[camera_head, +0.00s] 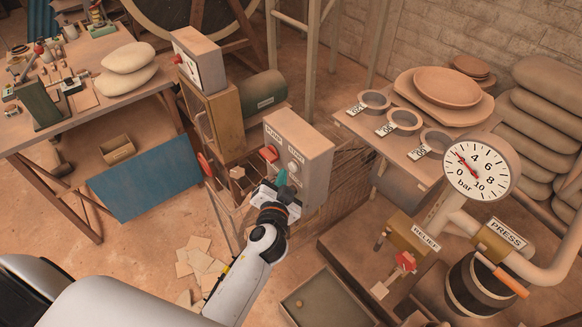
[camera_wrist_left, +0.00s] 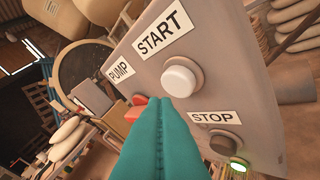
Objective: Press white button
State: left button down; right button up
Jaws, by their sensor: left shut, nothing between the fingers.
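The white button (camera_wrist_left: 181,78) sticks out of the grey control box, beside the START label (camera_wrist_left: 160,32). It also shows in the head view (camera_head: 293,167) on the front of the control box (camera_head: 305,146). My left gripper (camera_head: 281,178) is shut and empty, its green fingers pointing up at the box face. In the left wrist view the fingertips (camera_wrist_left: 153,103) appear left of and below the white button, with a visible gap in the picture. They partly cover a red switch (camera_wrist_left: 137,107). My right gripper is not in view.
A dark button (camera_wrist_left: 224,143) by the STOP label (camera_wrist_left: 215,118) and a lit green lamp (camera_wrist_left: 239,164) sit below the white button. A pressure gauge (camera_head: 482,167) and a table with rings (camera_head: 403,118) stand to the right. A workbench (camera_head: 82,88) stands left.

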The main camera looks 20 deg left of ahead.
pick_arm(q)
jog(key=shift+s+a, duration=0.4)
jog(key=shift+s, duration=0.3)
jog(key=shift+s+a, duration=0.45)
jog(key=shift+s, duration=0.3)
jog(key=shift+s+a, duration=0.4)
jog(key=shift+s, duration=0.3)
jog(key=s+d+f+g+h, duration=0.15)
jog(key=s+f, duration=0.25)
jog(key=f, duration=0.6)
jog(key=s+d+f+g+h, duration=0.1)
jog(key=s+f+g, duration=0.25)
jog(key=f, duration=0.65)
jog(key=s+d+f+g+h, duration=0.15)
jog(key=s+f, duration=0.25)
jog(key=f, duration=0.6)
jog(key=s+a+f+g, duration=0.1)
jog(key=s+f+g, duration=0.1)
jog(key=s+f, duration=0.3)
jog(key=s+a+f+n+g, duration=0.1)
jog(key=s+f+g, duration=0.2)
jog(key=s, duration=1.1)
jog(key=s+a+f+n+g, duration=0.1)
jog(key=s+a+f+g, duration=0.1)
jog(key=s+f, duration=0.6)
jog(key=shift+s+f+g, duration=0.3)
jog(key=shift+s+g, duration=0.35)
